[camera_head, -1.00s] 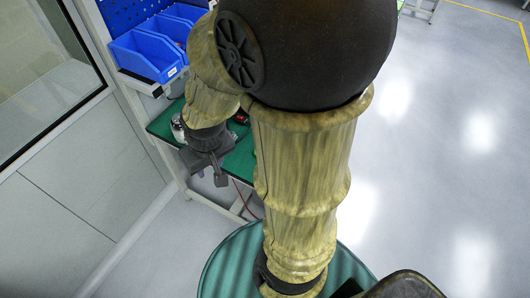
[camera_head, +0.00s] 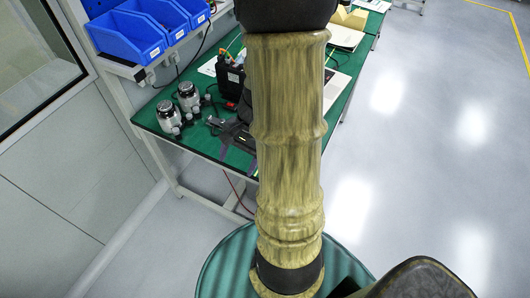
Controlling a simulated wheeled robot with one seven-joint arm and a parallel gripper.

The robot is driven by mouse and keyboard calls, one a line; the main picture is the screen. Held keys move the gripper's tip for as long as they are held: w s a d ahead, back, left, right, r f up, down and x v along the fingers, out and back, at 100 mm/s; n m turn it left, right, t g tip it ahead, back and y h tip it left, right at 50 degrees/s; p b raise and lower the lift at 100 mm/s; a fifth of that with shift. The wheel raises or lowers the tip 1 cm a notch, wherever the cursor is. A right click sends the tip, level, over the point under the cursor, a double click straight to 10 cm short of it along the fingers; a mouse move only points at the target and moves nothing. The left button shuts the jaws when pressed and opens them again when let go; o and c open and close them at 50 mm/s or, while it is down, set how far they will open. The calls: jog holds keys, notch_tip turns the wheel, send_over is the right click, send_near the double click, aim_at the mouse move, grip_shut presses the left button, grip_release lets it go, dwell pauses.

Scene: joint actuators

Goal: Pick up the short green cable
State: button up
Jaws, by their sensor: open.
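I cannot make out the short green cable for certain; my arm hides part of the green-topped table (camera_head: 205,143). My gripper (camera_head: 222,136) is over the near part of the table, just left of my upright arm link, which covers part of it. Its dark fingers are apart and nothing shows between them. I cannot tell how high it is above the tabletop.
Two silver-and-black actuators (camera_head: 168,117) (camera_head: 188,97) stand left of my gripper. A black device (camera_head: 230,80) stands behind it. Blue bins (camera_head: 127,38) sit on a shelf above. A red cable (camera_head: 234,192) hangs below the table edge. Open floor (camera_head: 430,180) lies right.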

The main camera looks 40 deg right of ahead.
jog(key=d+f+m+t+b, duration=0.4)
jog(key=d+f+m, duration=0.1)
jog(key=d, duration=0.3)
jog(key=s+d+f+m+t+b, duration=0.1)
jog(key=d+f+m+t+b, duration=0.3)
jog(key=d+m, duration=0.4)
jog(key=d+f+m+t+b, duration=0.4)
jog(key=d+f+m, duration=0.1)
jog(key=d, duration=0.3)
jog(key=shift+s+d+f+m+t, duration=0.3)
jog(key=shift+s+f+m, duration=0.1)
jog(key=shift+m, duration=0.4)
jog(key=x, duration=1.2)
jog(key=shift+w+a+f+b, duration=0.1)
jog(key=shift+b, duration=0.25)
